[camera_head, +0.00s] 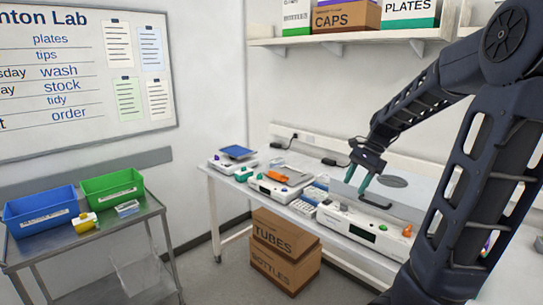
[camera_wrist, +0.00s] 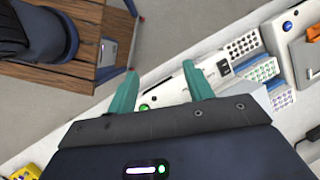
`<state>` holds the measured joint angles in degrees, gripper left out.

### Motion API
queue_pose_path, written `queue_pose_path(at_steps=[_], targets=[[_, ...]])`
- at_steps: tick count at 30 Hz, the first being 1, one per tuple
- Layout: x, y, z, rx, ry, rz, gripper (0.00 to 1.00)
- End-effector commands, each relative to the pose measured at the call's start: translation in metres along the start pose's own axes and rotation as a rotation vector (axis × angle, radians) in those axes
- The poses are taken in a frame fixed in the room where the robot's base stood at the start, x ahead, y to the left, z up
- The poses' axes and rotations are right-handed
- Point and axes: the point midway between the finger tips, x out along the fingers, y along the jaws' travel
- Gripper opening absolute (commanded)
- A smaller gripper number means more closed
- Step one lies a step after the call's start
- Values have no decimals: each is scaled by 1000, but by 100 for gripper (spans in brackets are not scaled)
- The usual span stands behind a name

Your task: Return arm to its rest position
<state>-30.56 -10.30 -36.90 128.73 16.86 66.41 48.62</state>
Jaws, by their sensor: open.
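My gripper (camera_head: 367,177) has two green fingers, spread apart with nothing between them. My dark arm reaches in from the right of that view and covers part of the bench. In the wrist view my gripper (camera_wrist: 160,88) is open, and a white instrument edge with a green button (camera_wrist: 144,107) lies beyond and below the fingers.
The bench (camera_head: 232,186) also holds a device with an orange item (camera_head: 287,176), a blue-topped device (camera_head: 238,153) and tube racks (camera_head: 314,192). Stacked cardboard boxes (camera_head: 283,262) stand beneath. A cart (camera_head: 110,229) with blue (camera_head: 41,212) and green (camera_head: 112,187) bins is left. Floor between is free.

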Motion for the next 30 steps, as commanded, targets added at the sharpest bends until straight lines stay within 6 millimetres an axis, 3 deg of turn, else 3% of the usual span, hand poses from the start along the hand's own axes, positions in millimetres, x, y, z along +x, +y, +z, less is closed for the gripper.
queue_pose_path(at_steps=[10,18,24,30], targets=[[-23,60,38,-472,171,-72,51],[-30,103,67,-821,387,-41,51],[-28,127,82,-1021,542,35,51],[-26,137,89,-1115,617,91,51]])
